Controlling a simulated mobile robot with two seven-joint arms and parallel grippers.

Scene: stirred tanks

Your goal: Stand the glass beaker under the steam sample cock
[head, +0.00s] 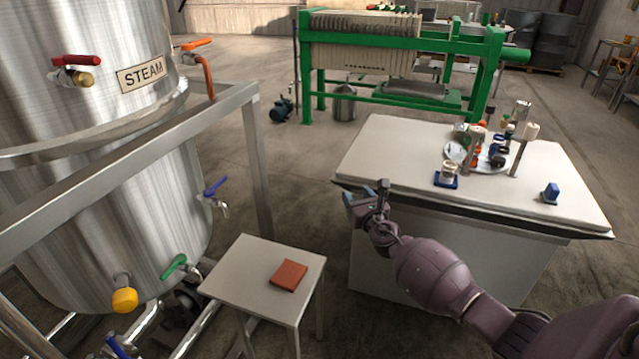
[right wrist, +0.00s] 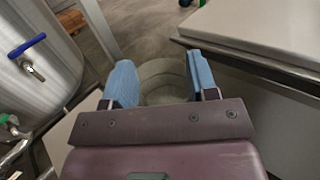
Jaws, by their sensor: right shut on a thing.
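My right gripper (head: 365,201) is in the air between the small table and the white bench. In the right wrist view its blue fingers are closed on a clear round vessel, the glass beaker (right wrist: 163,82); in the head view I cannot make the beaker out. The steel tank (head: 110,200) at the left bears a STEAM sign (head: 142,74). Near the sign are a red-handled cock (head: 75,70) and an orange-handled pipe (head: 203,68). A blue-handled cock (head: 215,196) sits lower; which one is the steam sample cock is unclear. My left gripper is not in view.
A small table (head: 245,268) with a red-brown pad (head: 289,276) stands by the tank. A steel frame (head: 253,150) rises beside it. A green filter press (head: 400,50) stands behind.

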